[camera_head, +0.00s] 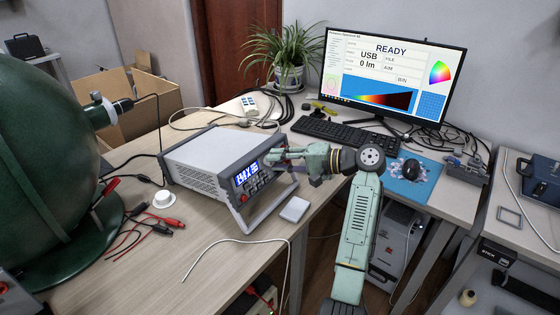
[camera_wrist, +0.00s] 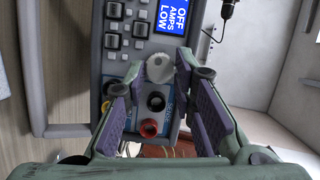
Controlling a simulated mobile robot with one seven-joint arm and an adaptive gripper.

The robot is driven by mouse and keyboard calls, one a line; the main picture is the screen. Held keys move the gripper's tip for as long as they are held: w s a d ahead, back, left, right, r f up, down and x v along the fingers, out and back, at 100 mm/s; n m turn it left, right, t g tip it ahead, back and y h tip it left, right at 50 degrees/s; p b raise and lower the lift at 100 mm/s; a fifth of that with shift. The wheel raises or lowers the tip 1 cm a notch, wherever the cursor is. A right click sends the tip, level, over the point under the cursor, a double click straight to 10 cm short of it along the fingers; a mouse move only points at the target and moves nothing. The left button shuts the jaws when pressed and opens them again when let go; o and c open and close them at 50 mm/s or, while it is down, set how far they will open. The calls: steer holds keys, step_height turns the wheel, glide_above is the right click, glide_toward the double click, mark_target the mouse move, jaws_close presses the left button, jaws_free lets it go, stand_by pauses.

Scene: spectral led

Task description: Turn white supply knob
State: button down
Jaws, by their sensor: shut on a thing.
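The power supply (camera_head: 203,158) is a grey box standing on the wooden desk, with its front panel facing right. In the wrist view its panel (camera_wrist: 117,65) fills the left and middle, with a blue display (camera_wrist: 172,15) reading OFF AMPS LOW. The white supply knob (camera_wrist: 159,68) sits on the panel below the display. My gripper (camera_head: 269,157) is at the front panel and hides the knob in the head view. In the wrist view the fingertips of my gripper (camera_wrist: 160,76) are shut on the knob, one on each side.
A red terminal (camera_wrist: 149,128) and a black terminal (camera_wrist: 155,102) lie between my fingers, below the knob. A small white box (camera_head: 294,209) and a loose white cable (camera_head: 240,241) lie in front of the supply. A monitor (camera_head: 391,75) and keyboard (camera_head: 346,133) stand behind.

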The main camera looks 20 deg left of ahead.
stand_by(0.4)
steer(key=c, duration=1.3)
jaws_free()
steer(key=shift+d, duration=0.1)
steer(key=v, duration=1.2)
